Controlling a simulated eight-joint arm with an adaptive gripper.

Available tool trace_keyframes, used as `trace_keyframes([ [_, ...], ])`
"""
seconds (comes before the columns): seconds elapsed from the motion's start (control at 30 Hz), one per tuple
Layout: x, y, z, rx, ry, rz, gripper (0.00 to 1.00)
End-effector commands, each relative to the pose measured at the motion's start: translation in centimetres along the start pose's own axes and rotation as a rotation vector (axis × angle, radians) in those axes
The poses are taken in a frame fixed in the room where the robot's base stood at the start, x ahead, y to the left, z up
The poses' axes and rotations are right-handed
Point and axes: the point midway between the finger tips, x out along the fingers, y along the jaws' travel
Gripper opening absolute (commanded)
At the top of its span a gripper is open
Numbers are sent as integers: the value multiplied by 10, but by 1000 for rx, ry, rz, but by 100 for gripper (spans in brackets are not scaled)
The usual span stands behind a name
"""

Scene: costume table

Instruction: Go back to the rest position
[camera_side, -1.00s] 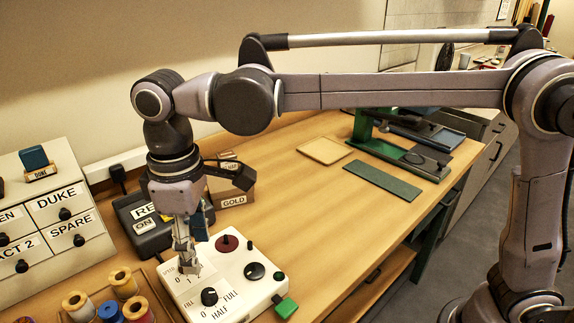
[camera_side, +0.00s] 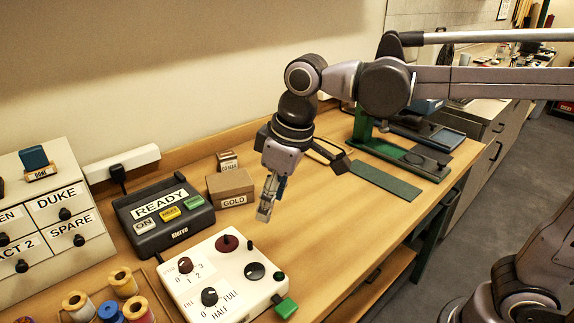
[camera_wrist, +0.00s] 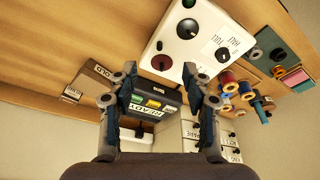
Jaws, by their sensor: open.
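My gripper (camera_side: 265,212) is open and empty in the side view, held above the bare table to the right of the GOLD box. In the wrist view my gripper (camera_wrist: 164,98) shows its two fingers spread apart with nothing between them. The white control panel (camera_side: 222,276) with knobs stands at the front of the table, left of and below my gripper; it also shows at the top of the wrist view (camera_wrist: 207,20). The black device with the READY display (camera_side: 163,212) stands behind the panel.
The cardboard GOLD box (camera_side: 231,184) stands near the wall. A white drawer cabinet (camera_side: 40,220) is at left, with thread spools (camera_side: 122,282) in front of it. A green press (camera_side: 362,128) and a green mat (camera_side: 385,180) are at the back right. The table middle is clear.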

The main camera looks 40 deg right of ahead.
Motion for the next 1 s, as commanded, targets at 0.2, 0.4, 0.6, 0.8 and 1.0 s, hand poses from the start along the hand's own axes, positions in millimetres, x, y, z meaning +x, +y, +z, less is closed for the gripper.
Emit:
trace_keyframes([
  [0.2,6,53,60,179,131,58,49],
  [0.4,20,86,114,327,248,121,49],
  [0.6,35,103,150,424,329,172,49],
  [0.8,40,108,162,455,358,190,49],
  [1.0,40,108,161,454,358,190,49],
])
